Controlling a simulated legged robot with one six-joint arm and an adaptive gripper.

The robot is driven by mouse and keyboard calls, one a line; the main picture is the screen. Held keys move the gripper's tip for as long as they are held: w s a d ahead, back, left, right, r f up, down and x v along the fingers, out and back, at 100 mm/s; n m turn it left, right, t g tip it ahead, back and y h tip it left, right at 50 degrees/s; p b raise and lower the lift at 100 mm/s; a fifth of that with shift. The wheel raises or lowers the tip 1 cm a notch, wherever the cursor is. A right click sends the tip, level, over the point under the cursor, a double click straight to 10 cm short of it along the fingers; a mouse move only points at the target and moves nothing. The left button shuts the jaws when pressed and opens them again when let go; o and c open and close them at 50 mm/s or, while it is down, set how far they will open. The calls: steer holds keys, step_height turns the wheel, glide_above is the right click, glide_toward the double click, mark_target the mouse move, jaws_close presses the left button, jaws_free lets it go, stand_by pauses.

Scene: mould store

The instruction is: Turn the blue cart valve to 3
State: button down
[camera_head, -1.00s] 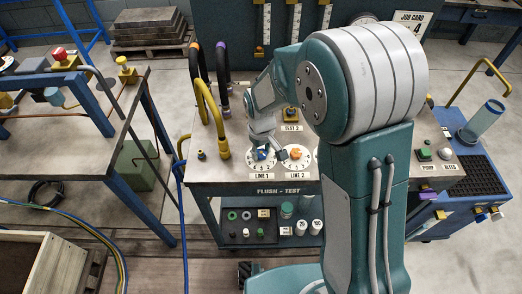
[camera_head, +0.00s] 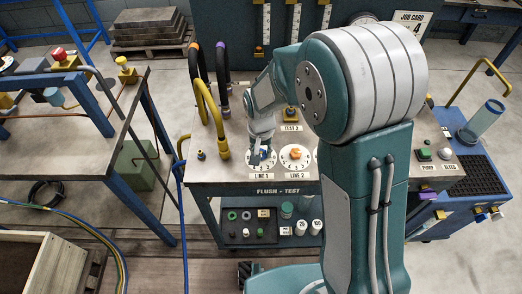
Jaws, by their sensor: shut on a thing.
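The blue cart valve (camera_head: 264,154) sits on a round white numbered dial (camera_head: 252,163) above the LINE 1 label (camera_head: 262,176), on the flush-test cart top. My gripper (camera_head: 259,151) comes down from above and is shut on the blue valve. The fingers hide much of the knob, and I cannot tell which number it points to.
An orange valve (camera_head: 295,153) on the LINE 2 dial is close on the right. A yellow hose (camera_head: 222,130) arches up on the left, with orange- and purple-ended black hoses behind it. The TEST 2 valve (camera_head: 291,113) stands farther back. The cart's front-left top is mostly clear.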

mark_target(260, 152)
steer(key=shift+f, duration=0.1)
steer(key=shift+s, duration=0.1)
stand_by(0.4)
steer(key=shift+c, duration=1.3)
jaws_free()
steer(key=shift+a, duration=0.1)
step_height(260, 152, up, 12)
steer(key=shift+a, duration=0.1)
